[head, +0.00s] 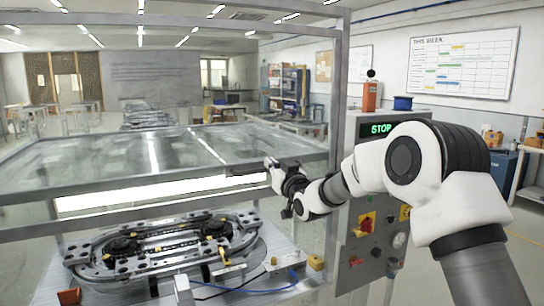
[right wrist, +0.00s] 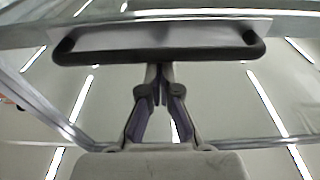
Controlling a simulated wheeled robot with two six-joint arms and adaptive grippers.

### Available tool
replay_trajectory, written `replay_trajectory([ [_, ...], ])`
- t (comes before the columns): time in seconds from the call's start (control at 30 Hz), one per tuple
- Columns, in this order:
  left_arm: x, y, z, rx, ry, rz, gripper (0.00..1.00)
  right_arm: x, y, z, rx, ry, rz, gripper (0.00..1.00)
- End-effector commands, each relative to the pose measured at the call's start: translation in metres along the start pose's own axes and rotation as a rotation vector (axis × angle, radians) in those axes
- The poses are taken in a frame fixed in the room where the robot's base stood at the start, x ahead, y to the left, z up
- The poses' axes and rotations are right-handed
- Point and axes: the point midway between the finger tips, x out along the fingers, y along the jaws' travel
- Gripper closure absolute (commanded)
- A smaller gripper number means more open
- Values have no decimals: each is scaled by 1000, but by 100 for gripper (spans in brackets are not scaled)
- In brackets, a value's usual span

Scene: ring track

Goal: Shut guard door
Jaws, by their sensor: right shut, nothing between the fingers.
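The guard door (head: 120,155) is a clear panel in a grey metal frame. It is raised and slants out from the machine frame above the ring track (head: 165,245), leaving a gap below its front bar. Its dark handle (head: 247,169) is on the front bar, right of the middle. My right gripper (head: 270,164) is at the right end of the handle in the head view. In the right wrist view the black handle (right wrist: 160,56) runs across, just beyond the shut, empty fingertips (right wrist: 159,74); I cannot tell whether they touch it. My left gripper is not in view.
A control box with a green STOP display (head: 381,128) stands right of the machine, behind my right arm. A grey upright post (head: 338,95) of the machine frame is close to that arm. A blue cable (head: 245,291) lies on the machine bed. Open floor lies at the right.

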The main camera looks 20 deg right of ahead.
Motion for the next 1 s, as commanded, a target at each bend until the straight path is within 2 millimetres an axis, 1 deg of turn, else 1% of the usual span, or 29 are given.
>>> replay_trajectory([
  [0.27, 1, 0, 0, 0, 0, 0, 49, 0, 0, 1, 0, 0, 0, 100],
  [0.37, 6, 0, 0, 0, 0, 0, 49, -1, 0, 7, 0, 0, 0, 100],
  [0.47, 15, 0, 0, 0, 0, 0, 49, -3, 0, 19, 0, -2, 0, 100],
  [0.57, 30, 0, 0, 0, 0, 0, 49, -5, 0, 38, 1, -4, 0, 100],
  [0.67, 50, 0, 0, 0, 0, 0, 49, -9, 0, 64, 1, -6, 0, 100],
  [0.87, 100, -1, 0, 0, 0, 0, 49, -18, 0, 131, 1, -7, 0, 100],
  [1.0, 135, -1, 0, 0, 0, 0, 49, -24, 0, 181, 1, -8, 0, 100],
])
